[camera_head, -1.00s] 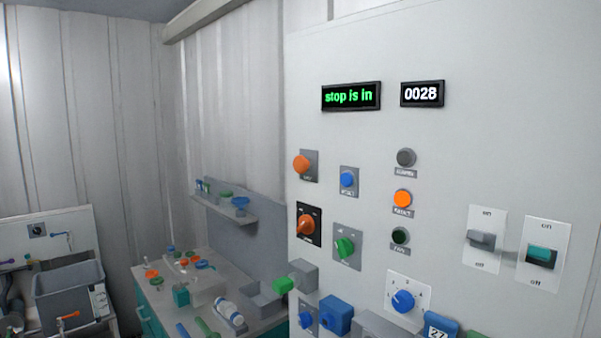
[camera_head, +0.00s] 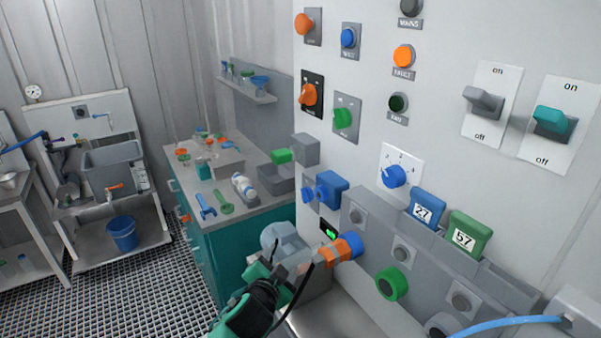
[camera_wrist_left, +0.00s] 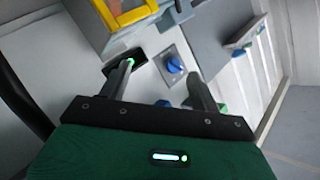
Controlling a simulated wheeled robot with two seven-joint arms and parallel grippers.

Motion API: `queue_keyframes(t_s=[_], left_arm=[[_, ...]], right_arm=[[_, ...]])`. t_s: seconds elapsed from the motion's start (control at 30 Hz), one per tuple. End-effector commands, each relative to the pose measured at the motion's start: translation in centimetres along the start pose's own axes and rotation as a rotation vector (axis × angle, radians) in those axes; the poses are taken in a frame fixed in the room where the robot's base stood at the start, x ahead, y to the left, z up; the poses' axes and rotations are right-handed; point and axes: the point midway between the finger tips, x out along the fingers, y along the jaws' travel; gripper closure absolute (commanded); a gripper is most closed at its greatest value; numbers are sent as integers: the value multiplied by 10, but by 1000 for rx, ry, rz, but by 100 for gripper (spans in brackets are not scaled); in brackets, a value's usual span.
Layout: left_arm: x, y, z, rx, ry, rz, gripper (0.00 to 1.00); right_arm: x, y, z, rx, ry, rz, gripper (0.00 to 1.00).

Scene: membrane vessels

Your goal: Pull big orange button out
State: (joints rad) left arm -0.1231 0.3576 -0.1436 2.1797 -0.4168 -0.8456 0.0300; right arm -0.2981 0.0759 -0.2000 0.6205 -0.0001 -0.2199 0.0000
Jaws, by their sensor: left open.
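The big orange button (camera_head: 303,23) is a round orange cap on a grey plate, near the top left of the white panel in the head view. My left gripper (camera_head: 286,266) is low in the head view, well below the button and apart from it. In the left wrist view, its two dark fingers (camera_wrist_left: 160,69) are spread with nothing between them. I cannot make out the orange button in the wrist view. My right gripper is not in view.
An orange rotary knob (camera_head: 309,95) and a green knob (camera_head: 343,118) sit below the button. An orange-and-blue fitting (camera_head: 342,248) juts out beside my gripper. A grey box (camera_head: 305,149) and blue box (camera_head: 331,187) also protrude. A bench (camera_head: 262,208) stands left of the panel.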

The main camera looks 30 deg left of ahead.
Motion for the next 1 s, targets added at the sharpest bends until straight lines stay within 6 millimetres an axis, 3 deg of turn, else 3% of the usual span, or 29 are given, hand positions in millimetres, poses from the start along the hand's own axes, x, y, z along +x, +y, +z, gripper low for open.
queue_keyframes(t_s=[0.3, 0.6, 0.8, 1.0], left_arm=[[29, -100, -129, 262, 435, -275, 36], [22, -178, -250, 670, 836, -509, 36], [10, -218, -306, 1001, 1016, -610, 36], [2, -261, -340, 1364, 1100, -655, 36]], right_arm=[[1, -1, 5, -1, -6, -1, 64], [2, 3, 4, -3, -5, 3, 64], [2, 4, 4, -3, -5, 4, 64], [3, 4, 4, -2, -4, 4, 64]])
